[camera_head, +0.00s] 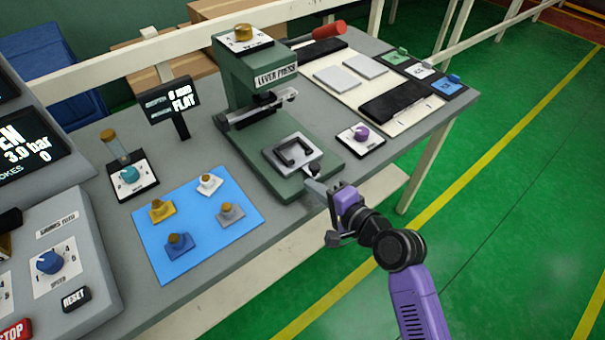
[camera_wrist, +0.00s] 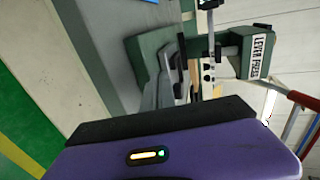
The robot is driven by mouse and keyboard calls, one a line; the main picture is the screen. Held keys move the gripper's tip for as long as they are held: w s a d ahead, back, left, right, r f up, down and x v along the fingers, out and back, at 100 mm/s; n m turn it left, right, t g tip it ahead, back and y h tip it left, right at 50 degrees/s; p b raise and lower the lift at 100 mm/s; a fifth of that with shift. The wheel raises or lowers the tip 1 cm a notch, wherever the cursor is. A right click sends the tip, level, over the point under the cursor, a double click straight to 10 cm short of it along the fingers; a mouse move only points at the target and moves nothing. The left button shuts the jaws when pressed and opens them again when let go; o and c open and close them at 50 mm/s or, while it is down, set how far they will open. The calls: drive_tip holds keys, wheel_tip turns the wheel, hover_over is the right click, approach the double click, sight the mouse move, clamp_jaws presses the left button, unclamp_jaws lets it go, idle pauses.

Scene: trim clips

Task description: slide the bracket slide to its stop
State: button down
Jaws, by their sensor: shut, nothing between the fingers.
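The bracket slide (camera_head: 272,158) is a light grey plate on the green base of the lever press (camera_head: 243,85). A dark U-shaped bracket (camera_head: 283,155) sits on it, and a small knob (camera_head: 314,169) sticks out at its front right. My gripper (camera_head: 311,186) is shut and empty at the front edge of the press base, close to the knob. I cannot tell whether it touches the knob. In the wrist view the lever press (camera_wrist: 228,50) appears turned sideways, and my purple gripper housing fills the bottom. The slide is hard to make out there.
A blue mat (camera_head: 185,262) with several small clips lies left of the press. A purple dial (camera_head: 361,133) stands to the right of the base. The red lever handle (camera_head: 329,29) sticks out behind. The bench's front edge is below my gripper, with open green floor beyond.

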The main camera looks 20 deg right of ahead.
sight(291, 165)
drive_tip(key=shift+w+a+f+p, duration=0.1)
drive_tip(key=shift+w+a+p, duration=0.2)
drive_tip(key=shift+w, duration=0.8)
drive_tip(key=shift+w+a+p, duration=0.15)
drive_tip(key=shift+w+a, duration=0.25)
drive_tip(key=shift+w, duration=0.65)
drive_tip(key=shift+w+a, duration=0.2)
drive_tip(key=shift+w, duration=0.5)
drive_tip(key=shift+w+a, duration=0.25)
drive_tip(key=shift+w, duration=0.4)
drive_tip(key=shift+w+a, duration=0.2)
drive_tip(key=shift+w, duration=0.5)
drive_tip(key=shift+s, duration=0.1)
